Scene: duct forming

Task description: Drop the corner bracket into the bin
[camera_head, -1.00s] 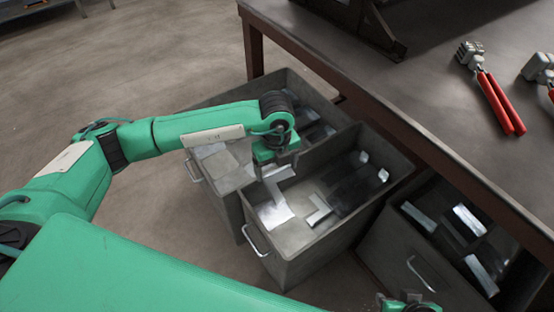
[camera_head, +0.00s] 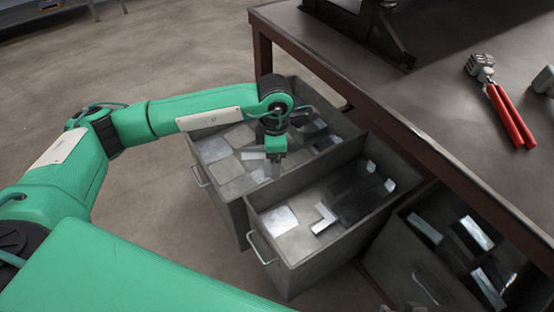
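The rear bin holds several flat grey plates and some darker pieces. The front bin (camera_head: 290,270) holds a bright square plate (camera_head: 280,219), a pale L-shaped piece (camera_head: 324,217) and dark strips with bright ends.
A dark workbench (camera_head: 440,100) with a brown frame stands at the right, its edge close beside the bins. Red-handled pliers (camera_head: 508,112) lie on it. A third bin (camera_head: 425,275) with metal pieces sits beneath. Open floor (camera_head: 150,60) lies at the left.

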